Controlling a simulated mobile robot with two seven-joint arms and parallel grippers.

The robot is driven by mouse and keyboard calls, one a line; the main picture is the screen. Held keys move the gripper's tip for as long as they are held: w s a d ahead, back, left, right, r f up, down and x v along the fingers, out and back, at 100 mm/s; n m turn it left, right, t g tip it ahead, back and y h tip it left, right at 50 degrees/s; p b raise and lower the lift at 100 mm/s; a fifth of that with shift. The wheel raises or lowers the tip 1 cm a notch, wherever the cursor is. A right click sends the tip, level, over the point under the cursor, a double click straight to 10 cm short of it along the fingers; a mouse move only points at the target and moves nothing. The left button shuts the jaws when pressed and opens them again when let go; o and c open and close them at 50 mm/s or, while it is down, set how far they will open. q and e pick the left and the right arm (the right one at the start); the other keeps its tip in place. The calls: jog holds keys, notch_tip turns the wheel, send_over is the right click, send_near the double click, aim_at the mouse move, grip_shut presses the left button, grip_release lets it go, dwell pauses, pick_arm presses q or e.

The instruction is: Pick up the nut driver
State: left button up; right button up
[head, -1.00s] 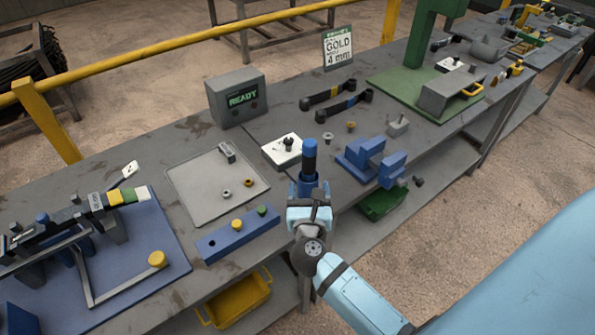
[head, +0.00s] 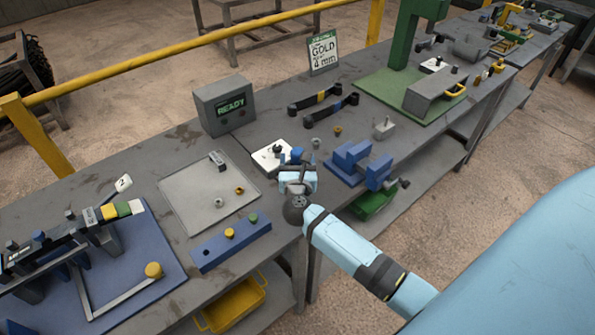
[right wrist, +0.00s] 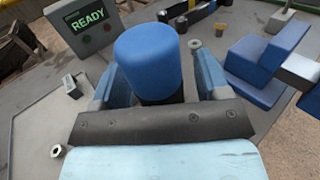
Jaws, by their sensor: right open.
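The nut driver (right wrist: 148,62) shows in the right wrist view as a thick upright cylinder with a rounded blue top and a dark part below. In the head view only its blue top (head: 297,153) shows, just beyond my right gripper. My right gripper (head: 298,170) is open, with one blue finger on each side of the driver in the wrist view. I cannot tell whether the fingers touch it. The driver's lower part is hidden behind the gripper's dark bar. My left gripper is not in view.
A white block (head: 270,160) stands close left of the gripper, and a blue vise-like block (head: 350,165) close right. Behind are two dark banded tools (head: 315,99), a READY box (head: 225,105) and a GOLD 4 mm sign (head: 323,52). A grey tray (head: 190,205) lies left.

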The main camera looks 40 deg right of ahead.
jog(key=shift+w+d, duration=0.25)
jog(key=shift+w, duration=0.1)
jog(key=shift+c, duration=0.2)
jog(key=c, duration=1.1)
jog(key=shift+c, duration=0.2)
jog(key=shift+r, duration=0.15)
